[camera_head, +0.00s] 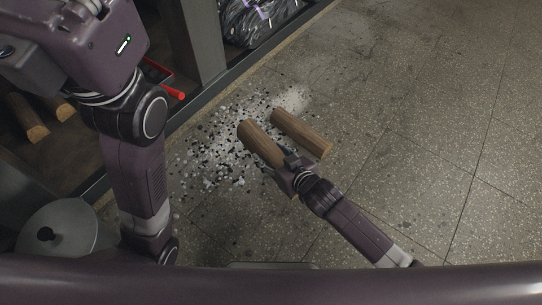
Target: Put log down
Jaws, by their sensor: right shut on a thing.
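A brown log (259,142) points away from my right gripper (287,163). The gripper is shut on its near end, though the fingers are partly hidden from above. A second log (302,134) lies on the floor just to the right, nearly parallel to the first. I cannot tell whether the held log touches the floor. My left arm comes in from the left, and its fingers do not show.
Dark and white debris (222,145) is scattered on the speckled floor (420,110) around the logs. At left, more logs (27,117) lie in a dark compartment, near a red-handled item (174,93) and a round metal lid (60,232). The right floor is clear.

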